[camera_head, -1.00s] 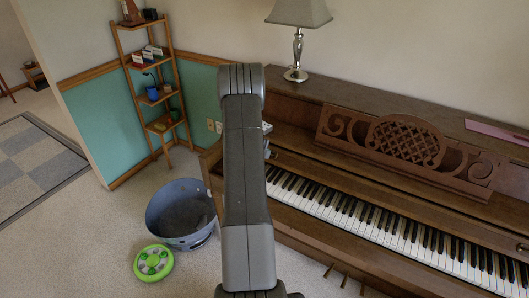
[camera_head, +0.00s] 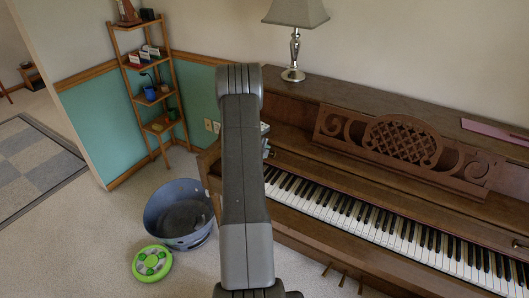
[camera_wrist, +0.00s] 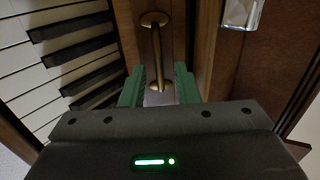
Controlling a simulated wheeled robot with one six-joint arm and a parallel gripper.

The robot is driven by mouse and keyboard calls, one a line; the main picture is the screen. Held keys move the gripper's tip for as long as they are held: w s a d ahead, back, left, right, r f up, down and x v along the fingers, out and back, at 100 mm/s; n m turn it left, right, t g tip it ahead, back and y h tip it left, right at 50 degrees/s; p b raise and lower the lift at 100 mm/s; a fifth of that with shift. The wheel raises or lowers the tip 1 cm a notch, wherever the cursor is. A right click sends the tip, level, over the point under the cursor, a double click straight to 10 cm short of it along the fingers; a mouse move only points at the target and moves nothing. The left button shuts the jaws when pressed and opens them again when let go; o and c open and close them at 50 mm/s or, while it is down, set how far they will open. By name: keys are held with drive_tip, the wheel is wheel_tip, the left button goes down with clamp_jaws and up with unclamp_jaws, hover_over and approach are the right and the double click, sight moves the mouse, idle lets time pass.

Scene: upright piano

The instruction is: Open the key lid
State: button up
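The upright piano's key lid (camera_head: 400,195) is folded or slid back, and the white and black keys (camera_head: 370,218) show along most of the keyboard. A brass bar handle (camera_wrist: 157,52) with round end plates is on the wood beside the keys in the wrist view. My gripper (camera_wrist: 158,72) has two green fingers spread apart, one on each side of the handle's near end, with gaps between them and the bar. In the head view my arm hides the gripper and the piano's left end.
A lamp (camera_head: 294,55) stands on the piano top, and a carved music stand (camera_head: 400,140) rises behind the keys. A blue tub (camera_head: 180,222), a green round toy (camera_head: 152,263) and a wooden shelf (camera_head: 148,75) are left of the piano. A shiny silvery thing (camera_wrist: 242,12) shows in the wrist view.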

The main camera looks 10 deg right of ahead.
drive_tip(key=b+v, duration=0.1)
drive_tip(key=v, duration=1.2)
drive_tip(key=shift+s+a+r, duration=0.2)
drive_tip(key=shift+s+r, duration=0.05)
drive_tip(key=shift+r, duration=0.05)
drive_tip(key=p+x, duration=0.1)
drive_tip(key=x, duration=1.3)
